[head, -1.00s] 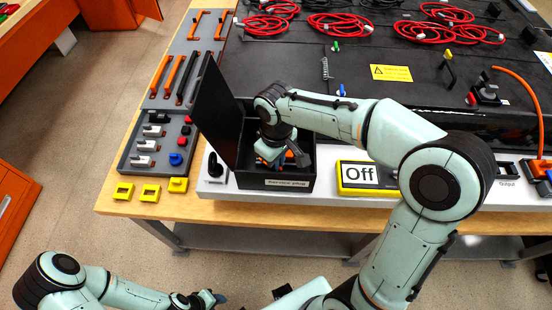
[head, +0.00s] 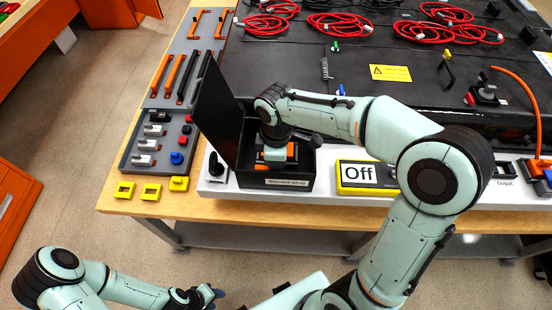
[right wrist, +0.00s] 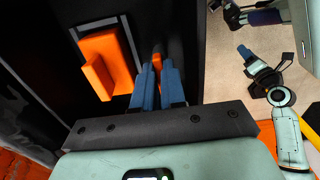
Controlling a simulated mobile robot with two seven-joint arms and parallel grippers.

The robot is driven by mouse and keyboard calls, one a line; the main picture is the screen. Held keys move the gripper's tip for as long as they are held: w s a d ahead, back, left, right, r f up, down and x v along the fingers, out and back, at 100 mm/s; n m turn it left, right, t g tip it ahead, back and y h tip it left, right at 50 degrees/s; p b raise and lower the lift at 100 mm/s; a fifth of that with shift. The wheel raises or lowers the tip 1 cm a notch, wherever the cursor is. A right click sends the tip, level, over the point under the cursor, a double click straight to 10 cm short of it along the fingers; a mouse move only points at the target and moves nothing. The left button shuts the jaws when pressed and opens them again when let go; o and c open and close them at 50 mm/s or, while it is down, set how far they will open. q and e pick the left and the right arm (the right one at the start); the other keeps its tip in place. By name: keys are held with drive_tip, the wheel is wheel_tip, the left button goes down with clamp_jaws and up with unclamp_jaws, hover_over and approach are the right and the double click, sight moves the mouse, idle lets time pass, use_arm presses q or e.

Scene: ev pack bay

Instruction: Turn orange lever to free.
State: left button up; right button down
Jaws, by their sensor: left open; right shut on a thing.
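The open black box labelled as the service plug (head: 290,183) stands at the table's front edge, its lid upright on the left. My right gripper (head: 274,163) reaches down into it. In the right wrist view its blue fingers (right wrist: 157,75) are shut on a thin orange piece, the orange lever (right wrist: 157,58), mostly hidden between them. A larger orange block (right wrist: 108,62) sits beside the fingers, apart from them. In the head view orange (head: 291,152) shows beside the gripper, partly hidden. My left gripper (head: 215,294) is open and empty, low in front of the table.
A yellow-framed display reading Off (head: 358,173) stands right of the box. A black handle (head: 216,166) stands left of it. A grey tool tray (head: 160,128) and yellow frames (head: 151,192) lie further left. The floor between my left gripper and the table is clear.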

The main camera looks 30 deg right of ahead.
idle(0.4)
drive_tip(key=c, duration=1.2)
unclamp_jaws()
drive_tip(key=shift+r, duration=0.15)
use_arm(q)
drive_tip(key=shift+w+r+p, duration=0.9)
drive_tip(key=shift+w+r, duration=0.3)
use_arm(e)
wheel_tip(320, 180, up, 13)
